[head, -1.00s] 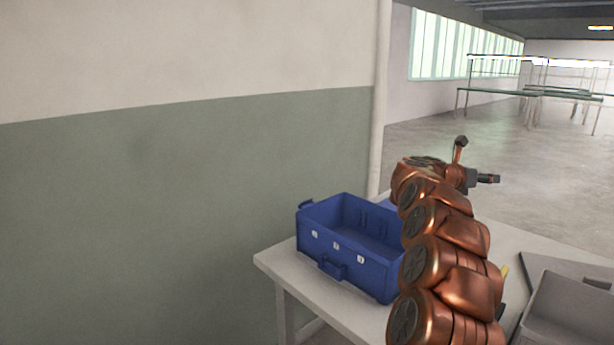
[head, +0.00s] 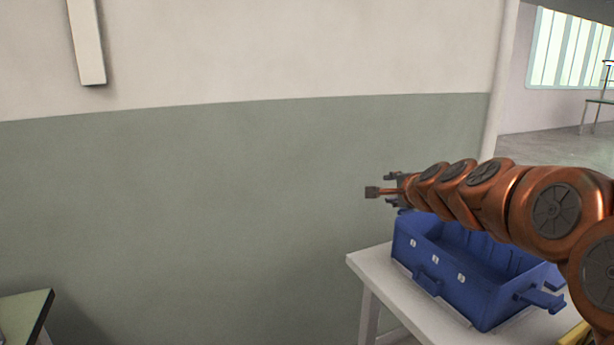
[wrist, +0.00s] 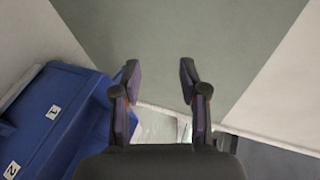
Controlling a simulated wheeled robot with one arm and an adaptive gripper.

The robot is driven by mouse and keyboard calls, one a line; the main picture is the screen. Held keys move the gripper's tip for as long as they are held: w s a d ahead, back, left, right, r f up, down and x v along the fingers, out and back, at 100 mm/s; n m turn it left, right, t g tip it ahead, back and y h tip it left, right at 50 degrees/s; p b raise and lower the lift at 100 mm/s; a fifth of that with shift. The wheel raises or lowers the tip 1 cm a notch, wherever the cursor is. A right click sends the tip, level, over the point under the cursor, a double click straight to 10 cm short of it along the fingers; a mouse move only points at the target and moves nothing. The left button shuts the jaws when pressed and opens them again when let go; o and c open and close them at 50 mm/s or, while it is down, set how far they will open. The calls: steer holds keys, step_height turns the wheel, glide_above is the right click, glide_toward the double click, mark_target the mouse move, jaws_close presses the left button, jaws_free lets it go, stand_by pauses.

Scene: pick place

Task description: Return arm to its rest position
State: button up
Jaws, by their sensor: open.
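My copper arm reaches from the right edge toward the left in the head view, above a blue crate (head: 470,275). My gripper (head: 375,191) is at the arm's far left end, in front of the green part of the wall and beyond the crate's left end. In the wrist view my gripper (wrist: 160,80) has its two fingers apart, with nothing between them. The blue crate also shows at the left of the wrist view (wrist: 60,115), beside the left finger. My arm hides part of the crate's back rim in the head view.
The crate stands on a white table (head: 385,275). A two-tone wall (head: 230,180) runs behind the gripper. A green-topped table (head: 25,315) shows at the lower left. Floor room opens at the far right (head: 560,148). A yellow thing (head: 575,336) is partly visible at the lower right.

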steer(key=s+a+f+n+g+y, duration=0.1)
steer(key=s+a+f+n+g, duration=0.35)
steer(key=s+f, duration=0.4)
steer(key=s+a+f+n+g+y, duration=0.1)
steer(key=s+a+f+n+g, duration=0.3)
steer(key=s, duration=0.7)
steer(key=s+d+f+n+g+h, duration=0.1)
steer(key=s+d+f+n+g, duration=0.2)
steer(key=s, duration=0.7)
steer(key=s+d+f+n+g+h, duration=0.15)
steer(key=s+f, duration=0.25)
steer(key=s, duration=0.6)
steer(key=s+d+f+n+g+h, duration=0.1)
steer(key=s+f+n+g, duration=0.25)
steer(key=s, duration=0.55)
step_height(320, 180, up, 25)
steer(key=s+t+p, duration=0.1)
steer(key=p, duration=2.3)
steer(key=shift+s+d+r, duration=0.15)
steer(key=shift+s+d, duration=0.15)
steer(key=shift+s, duration=0.05)
steer(key=shift+d+m, duration=0.1)
steer(key=shift+m, duration=0.15)
